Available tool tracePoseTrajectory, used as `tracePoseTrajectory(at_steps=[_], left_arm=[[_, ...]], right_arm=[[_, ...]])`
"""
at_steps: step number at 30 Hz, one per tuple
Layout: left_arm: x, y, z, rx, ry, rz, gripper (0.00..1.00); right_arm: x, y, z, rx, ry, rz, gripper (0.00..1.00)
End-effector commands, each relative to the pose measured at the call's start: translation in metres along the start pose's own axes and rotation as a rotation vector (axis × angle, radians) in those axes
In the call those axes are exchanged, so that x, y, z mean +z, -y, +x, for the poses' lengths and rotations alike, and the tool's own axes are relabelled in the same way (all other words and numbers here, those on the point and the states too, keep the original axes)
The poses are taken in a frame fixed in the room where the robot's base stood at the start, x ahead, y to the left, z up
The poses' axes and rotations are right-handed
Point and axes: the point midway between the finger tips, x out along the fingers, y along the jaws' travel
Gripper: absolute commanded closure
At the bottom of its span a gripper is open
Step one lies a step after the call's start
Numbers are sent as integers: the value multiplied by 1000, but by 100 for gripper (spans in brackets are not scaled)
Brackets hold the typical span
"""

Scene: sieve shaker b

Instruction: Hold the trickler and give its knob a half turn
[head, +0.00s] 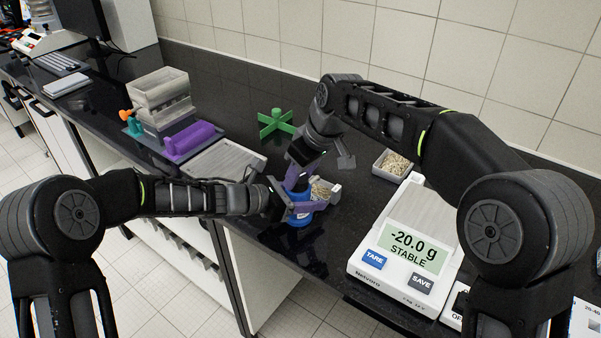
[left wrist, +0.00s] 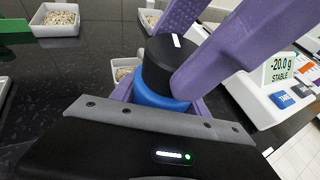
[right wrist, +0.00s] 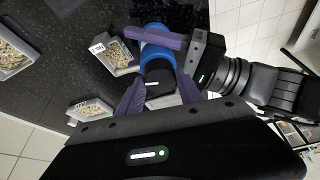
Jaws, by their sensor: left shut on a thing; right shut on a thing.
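The trickler has a blue body (head: 300,219), which also shows in the left wrist view (left wrist: 155,97) and the right wrist view (right wrist: 155,47). Its black knob (left wrist: 168,66) has a white mark on it and faces the right wrist camera (right wrist: 158,80). My left gripper (head: 294,208) is shut on the blue body from the left, with purple fingers on either side. My right gripper (head: 300,181) comes from above and is shut on the black knob, one finger on each side (right wrist: 160,90). In the head view the knob is mostly hidden by the right gripper.
A white balance (head: 400,262) reading -20.0 g STABLE stands to the right. Small trays of pellets lie close behind the trickler (head: 334,191) and farther right (head: 394,176). A green cross-shaped stand (head: 275,125) and a sieve shaker (head: 165,115) are farther back left.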

Motion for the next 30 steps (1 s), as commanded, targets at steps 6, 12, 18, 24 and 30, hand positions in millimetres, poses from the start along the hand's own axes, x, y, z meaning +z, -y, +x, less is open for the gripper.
tracePoseTrajectory(at_steps=[6,12,18,24,30], left_arm=[[0,0,0,0,-1,0,100],[0,0,0,0,-1,0,100],[0,0,0,1,-1,0,100],[0,0,0,1,-1,0,100],[0,0,0,1,-1,0,100]], right_arm=[[-1,3,0,73,0,173,98],[-1,4,0,147,-1,347,98],[-2,5,0,219,0,523,98],[-3,6,1,291,0,697,98],[-4,6,1,357,-1,858,98]])
